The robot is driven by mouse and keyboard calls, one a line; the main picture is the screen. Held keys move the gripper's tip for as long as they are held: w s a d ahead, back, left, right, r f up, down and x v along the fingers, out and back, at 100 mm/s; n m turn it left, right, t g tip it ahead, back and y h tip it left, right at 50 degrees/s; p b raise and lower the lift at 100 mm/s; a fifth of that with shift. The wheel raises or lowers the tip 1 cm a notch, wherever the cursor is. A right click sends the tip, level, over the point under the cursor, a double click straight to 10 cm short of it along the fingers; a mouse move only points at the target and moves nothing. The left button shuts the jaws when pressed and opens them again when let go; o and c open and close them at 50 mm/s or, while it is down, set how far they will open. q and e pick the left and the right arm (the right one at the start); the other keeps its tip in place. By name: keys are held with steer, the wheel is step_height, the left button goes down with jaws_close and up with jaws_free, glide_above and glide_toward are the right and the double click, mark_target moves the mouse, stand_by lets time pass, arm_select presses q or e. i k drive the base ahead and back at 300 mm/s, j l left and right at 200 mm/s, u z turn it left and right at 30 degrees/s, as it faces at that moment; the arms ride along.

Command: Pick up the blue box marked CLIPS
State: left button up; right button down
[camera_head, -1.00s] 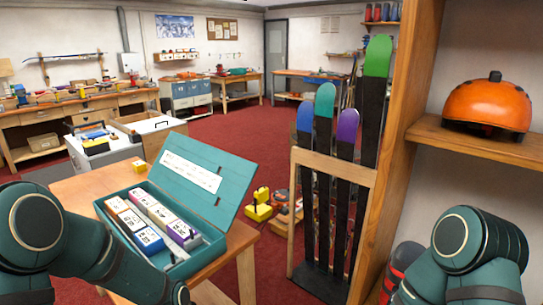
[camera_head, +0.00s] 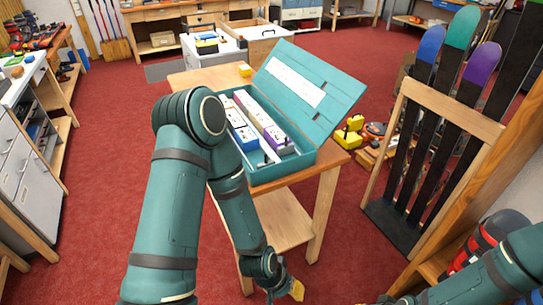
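A teal case (camera_head: 285,173) with its lid (camera_head: 313,88) open stands on the wooden table. Several small boxes with white labelled tops lie in rows inside. A blue-sided box (camera_head: 243,134) is in the left row at the near end; its lettering is too small to read. My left arm passes in front of the case's left side and hides part of that row. My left gripper (camera_head: 284,287) hangs low at the bottom edge, below the tabletop and well short of the box; its fingers are unclear and partly cut off. My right arm shows at lower right, its gripper out of view.
A wooden ski rack (camera_head: 452,108) with skis stands at right. A grey drawer bench (camera_head: 30,165) is at left. Red floor lies open between bench and table.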

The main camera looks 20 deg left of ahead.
mark_target(249, 141)
steer(key=i+u, duration=0.2)
steer(key=u, duration=0.2)
steer(key=i+u, duration=0.5)
steer(key=u, duration=0.25)
